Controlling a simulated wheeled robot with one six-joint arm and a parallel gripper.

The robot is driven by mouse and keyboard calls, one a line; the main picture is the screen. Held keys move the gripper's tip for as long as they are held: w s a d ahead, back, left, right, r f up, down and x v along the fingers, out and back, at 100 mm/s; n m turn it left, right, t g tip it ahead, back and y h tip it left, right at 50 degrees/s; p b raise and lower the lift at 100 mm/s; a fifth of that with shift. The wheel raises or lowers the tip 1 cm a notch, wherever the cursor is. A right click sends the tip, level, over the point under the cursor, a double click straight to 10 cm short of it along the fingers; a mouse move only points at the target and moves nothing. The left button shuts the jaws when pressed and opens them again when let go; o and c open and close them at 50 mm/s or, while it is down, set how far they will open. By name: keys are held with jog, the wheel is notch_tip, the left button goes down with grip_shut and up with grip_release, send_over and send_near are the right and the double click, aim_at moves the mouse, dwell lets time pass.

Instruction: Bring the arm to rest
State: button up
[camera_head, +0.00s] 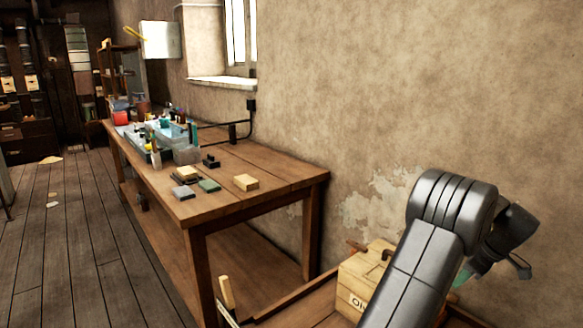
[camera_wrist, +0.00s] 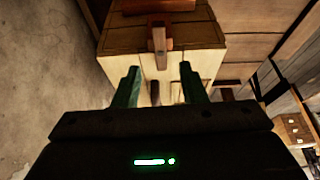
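My arm rises at the right of the head view, bent over at a grey joint. My gripper (camera_wrist: 160,69) shows in the wrist view as two green fingers standing apart, with nothing held between them. In the head view the gripper is mostly hidden behind my arm; only a bit of green shows. A wooden box (camera_head: 348,291) with dark lettering stands low beside the arm. It also shows in the wrist view (camera_wrist: 205,62), beyond the fingertips. I cannot tell how far the fingers are from it.
A long wooden workbench (camera_head: 258,160) stands left of my arm along the wall (camera_head: 390,80). It holds small blocks, a bluish tray and tools. A wooden block (camera_head: 246,182) lies near its front. The plank floor (camera_head: 85,240) at left is largely clear.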

jog(key=x, duration=0.7)
jog(key=shift+a+b, duration=0.1)
jog(key=shift+b, duration=0.3)
jog(key=shift+r+m, duration=0.15)
jog(key=shift+m, duration=0.35)
jog(key=shift+s+a+r+m+t+h, duration=0.15)
jog(key=shift+m+t+h, duration=0.2)
jog(key=shift+m, duration=0.55)
jog(key=m+h+p, duration=0.1)
jog(key=m, duration=0.2)
jog(key=shift+a, duration=0.1)
jog(key=shift+m+h+p, duration=0.65)
jog(key=shift+m+p, duration=0.05)
jog(key=shift+m, duration=0.7)
jog(key=shift+t, duration=0.25)
